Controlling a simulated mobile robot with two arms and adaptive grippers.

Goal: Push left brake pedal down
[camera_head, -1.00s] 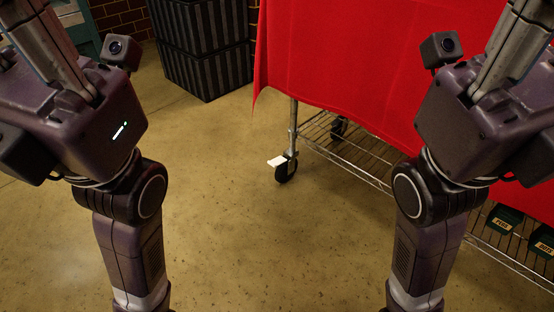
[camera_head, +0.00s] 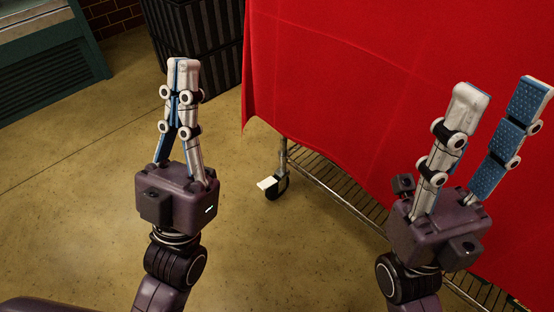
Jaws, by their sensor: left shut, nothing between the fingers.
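The left brake pedal (camera_head: 267,183) is a small white tab on the black caster wheel (camera_head: 278,186) at the cart's near left corner. It sticks out to the left of the wheel. My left gripper (camera_head: 183,64) is shut and empty, fingers pointing up in the picture, left of the pedal and apart from it. My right gripper (camera_head: 501,90) is open and empty, in front of the red cloth to the right of the pedal. The pedal and wheel are in plain view between the two grippers.
A red cloth (camera_head: 335,80) hangs over the cart and hides its upper part. A wire shelf (camera_head: 337,196) shows under it. Dark striped bins (camera_head: 215,45) stand at the back, and a teal cabinet (camera_head: 55,70) at the back left. The floor (camera_head: 75,215) at left is clear.

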